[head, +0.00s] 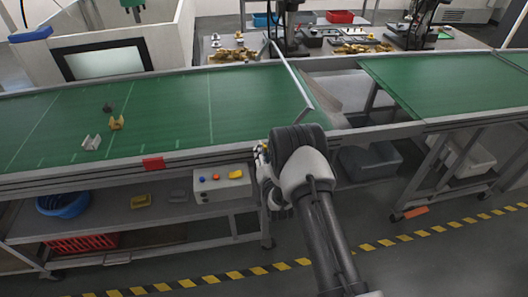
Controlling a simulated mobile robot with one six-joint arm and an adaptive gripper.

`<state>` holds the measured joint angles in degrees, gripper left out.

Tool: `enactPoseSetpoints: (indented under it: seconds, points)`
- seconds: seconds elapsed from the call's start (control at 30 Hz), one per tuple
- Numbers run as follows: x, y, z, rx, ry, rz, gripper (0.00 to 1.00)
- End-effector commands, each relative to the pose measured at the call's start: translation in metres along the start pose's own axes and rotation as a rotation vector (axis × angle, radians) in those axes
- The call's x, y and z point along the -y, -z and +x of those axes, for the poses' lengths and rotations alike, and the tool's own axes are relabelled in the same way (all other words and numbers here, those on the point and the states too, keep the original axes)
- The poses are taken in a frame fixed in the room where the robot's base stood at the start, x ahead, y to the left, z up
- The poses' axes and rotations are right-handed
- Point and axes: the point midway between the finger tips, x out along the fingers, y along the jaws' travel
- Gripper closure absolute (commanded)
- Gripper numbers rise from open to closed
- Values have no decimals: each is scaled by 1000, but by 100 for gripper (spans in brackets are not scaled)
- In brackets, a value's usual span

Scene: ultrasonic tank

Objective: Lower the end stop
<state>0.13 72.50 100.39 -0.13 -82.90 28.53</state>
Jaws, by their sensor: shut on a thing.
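The end stop (291,78) is a thin grey bar or plate. It stands raised across the right end of the left green belt (240,95), running from the far rail to the near rail. My gripper (262,168) is at the near side rail, just below the belt's right end. My dark wrist covers most of the gripper and its fingertips. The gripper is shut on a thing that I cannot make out. A small yellowish part shows beside the wrist at the rail.
A gap separates the left belt from the right green belt (440,85). A white part (91,142), a yellow part (116,123) and a dark part (108,107) lie on the left belt. A button box (222,184) sits on the shelf below. A red block (153,163) is on the near rail.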

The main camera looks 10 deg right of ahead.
Motion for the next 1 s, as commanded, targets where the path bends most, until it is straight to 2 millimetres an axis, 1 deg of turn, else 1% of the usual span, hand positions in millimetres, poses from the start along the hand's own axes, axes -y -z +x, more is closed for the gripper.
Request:
enactPoseSetpoints:
  seconds: [0.33,0.53,0.77,1.0]
  points:
    - [0,1,0,0,0,9,100]
    - [5,7,0,-1,0,68,100]
    - [13,23,0,-1,1,226,100]
    - [20,47,1,-3,1,451,100]
